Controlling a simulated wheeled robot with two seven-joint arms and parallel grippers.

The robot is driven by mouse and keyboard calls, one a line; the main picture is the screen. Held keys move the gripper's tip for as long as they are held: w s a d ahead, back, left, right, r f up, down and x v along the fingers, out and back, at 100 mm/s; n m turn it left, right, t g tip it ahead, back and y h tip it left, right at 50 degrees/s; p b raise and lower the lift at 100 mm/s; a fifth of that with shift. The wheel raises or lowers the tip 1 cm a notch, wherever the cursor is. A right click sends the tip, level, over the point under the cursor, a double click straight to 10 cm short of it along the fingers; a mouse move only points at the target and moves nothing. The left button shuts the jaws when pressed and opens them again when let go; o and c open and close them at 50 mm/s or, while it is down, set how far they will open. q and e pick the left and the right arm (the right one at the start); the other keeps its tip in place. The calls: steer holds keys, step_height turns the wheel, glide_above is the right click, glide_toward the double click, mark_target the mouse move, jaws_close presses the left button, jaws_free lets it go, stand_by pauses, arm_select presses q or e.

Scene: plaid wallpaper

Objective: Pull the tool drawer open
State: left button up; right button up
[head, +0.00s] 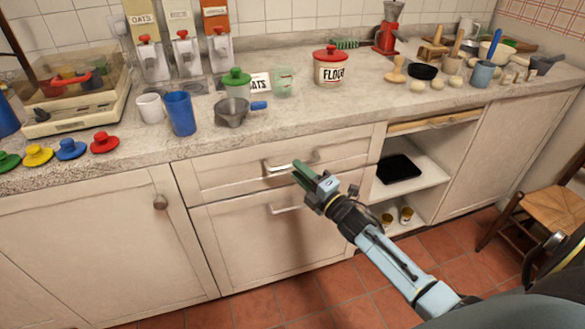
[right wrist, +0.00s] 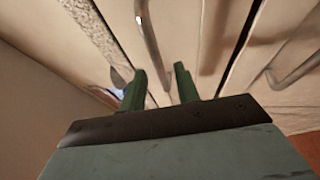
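An upper cream drawer (head: 225,172) with a metal bar handle (head: 275,167) sits under the counter and looks flush with the cabinet front. A deeper lower drawer (head: 245,238) with its own bar handle (head: 283,209) is below it. No label shows which is the tool drawer. My right gripper (head: 303,172) has green fingers and is at the right part of the upper handle. In the right wrist view the fingers (right wrist: 160,85) are apart, with the upper handle (right wrist: 148,38) running between them in the picture; contact cannot be told. My left gripper is not in view.
The counter (head: 300,120) above holds a blue cup (head: 180,113), a small pan (head: 232,112), a flour tin (head: 331,68) and coloured lids. Open shelves (head: 415,185) are right of the drawers. A chair (head: 550,205) stands at the far right. Floor before the drawers is clear.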

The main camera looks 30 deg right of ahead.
steer(key=shift+x, duration=1.7)
jaws_close()
